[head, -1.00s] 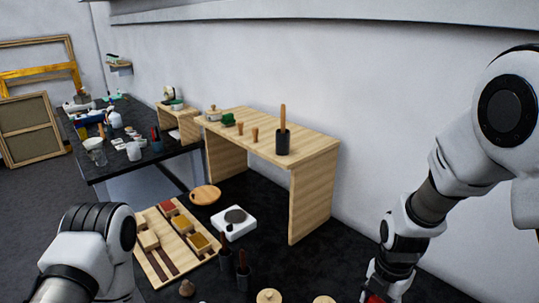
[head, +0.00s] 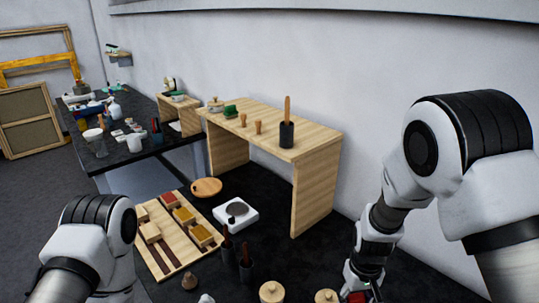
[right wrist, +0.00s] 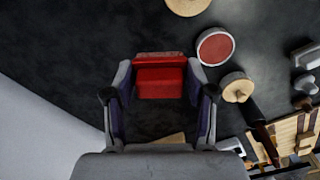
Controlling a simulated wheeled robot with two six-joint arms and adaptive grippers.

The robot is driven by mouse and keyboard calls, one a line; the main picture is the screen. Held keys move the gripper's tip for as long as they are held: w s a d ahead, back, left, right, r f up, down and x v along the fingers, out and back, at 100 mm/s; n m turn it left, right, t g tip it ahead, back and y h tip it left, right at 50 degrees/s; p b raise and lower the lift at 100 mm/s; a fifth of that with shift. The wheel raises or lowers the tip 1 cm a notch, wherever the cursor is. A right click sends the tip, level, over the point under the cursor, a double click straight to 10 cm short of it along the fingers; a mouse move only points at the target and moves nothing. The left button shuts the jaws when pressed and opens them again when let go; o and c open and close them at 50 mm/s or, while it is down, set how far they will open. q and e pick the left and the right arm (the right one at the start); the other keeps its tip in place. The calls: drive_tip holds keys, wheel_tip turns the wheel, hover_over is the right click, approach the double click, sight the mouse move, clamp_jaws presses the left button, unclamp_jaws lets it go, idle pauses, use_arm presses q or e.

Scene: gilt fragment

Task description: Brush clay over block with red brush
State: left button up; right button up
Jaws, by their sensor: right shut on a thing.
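My right gripper (right wrist: 160,95) is shut on a red, block-shaped thing (right wrist: 160,80); I cannot tell whether it is the red brush. In the head view only a bit of this red (head: 357,297) shows at the bottom edge. A round dish with a red filling (right wrist: 215,46), perhaps the clay, lies ahead and right of the gripper in the right wrist view. Dark cups with upright reddish-brown handles (head: 227,238) stand by the wooden tray (head: 160,262), which holds red, yellow and pale blocks (head: 184,215). My left arm shows, but its gripper is out of view.
Lidded pots (head: 271,291) stand at the bottom edge. A wooden bench (head: 315,190) stands along the wall. Dark bare table lies between the pots and bench.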

drive_tip(key=shift+a+f+m, duration=0.1)
drive_tip(key=shift+f+m, duration=0.3)
drive_tip(key=shift+m, duration=0.5)
wheel_tip(320, 180, down, 10)
drive_tip(key=b, duration=1)
drive_tip(key=shift+w, duration=0.15)
drive_tip(key=shift+r, duration=0.15)
drive_tip(key=shift+r, duration=0.1)
